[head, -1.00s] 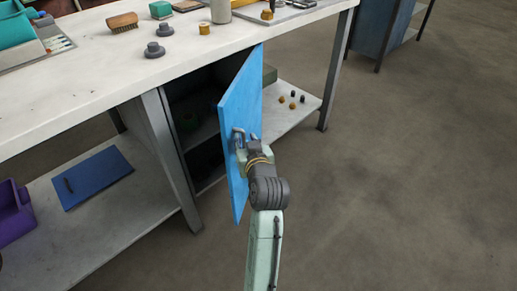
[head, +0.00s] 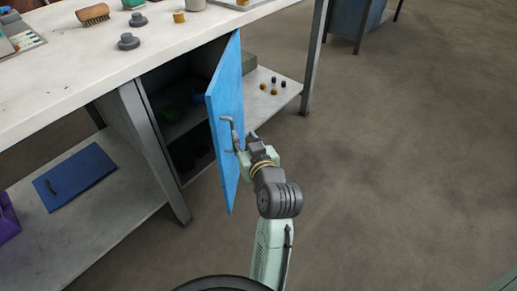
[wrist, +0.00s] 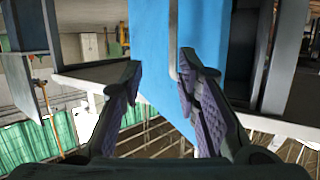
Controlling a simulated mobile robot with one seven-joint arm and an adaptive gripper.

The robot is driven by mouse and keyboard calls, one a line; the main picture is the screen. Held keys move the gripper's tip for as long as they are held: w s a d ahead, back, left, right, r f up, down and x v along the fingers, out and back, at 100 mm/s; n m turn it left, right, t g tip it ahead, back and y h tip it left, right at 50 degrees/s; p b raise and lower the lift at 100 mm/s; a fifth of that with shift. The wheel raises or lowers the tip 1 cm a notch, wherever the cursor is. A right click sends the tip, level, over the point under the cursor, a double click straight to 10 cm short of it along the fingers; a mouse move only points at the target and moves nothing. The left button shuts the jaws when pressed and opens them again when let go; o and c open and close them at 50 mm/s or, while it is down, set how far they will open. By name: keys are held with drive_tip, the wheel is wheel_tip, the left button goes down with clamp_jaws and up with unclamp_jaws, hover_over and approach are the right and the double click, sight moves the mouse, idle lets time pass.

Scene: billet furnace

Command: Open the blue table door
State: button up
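The blue table door (head: 228,95) stands wide open, swung out from the dark cabinet (head: 180,105) under the white table. It also fills the middle of the wrist view (wrist: 150,45). Its grey bar handle (head: 233,133) is on the door's outer face. My gripper (head: 246,148) is beside the handle, on the door's right side. In the wrist view the two fingers (wrist: 162,78) are spread apart, and the handle (wrist: 174,45) shows beyond them, closer to the right finger. The fingers are not closed on it.
The white table (head: 70,65) carries a brush (head: 93,14) and grey knobs (head: 128,41). A lower shelf holds a blue panel (head: 75,177) at left and several small caps (head: 273,85) at right. The floor to the right (head: 400,160) is clear.

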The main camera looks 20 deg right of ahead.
drive_tip(key=shift+s+d, duration=0.35)
drive_tip(key=shift+s, duration=0.4)
drive_tip(key=shift+s+d, duration=0.3)
drive_tip(key=shift+s, duration=0.4)
drive_tip(key=shift+s+d, duration=0.35)
drive_tip(key=shift+s, duration=0.4)
drive_tip(key=shift+c, duration=0.2)
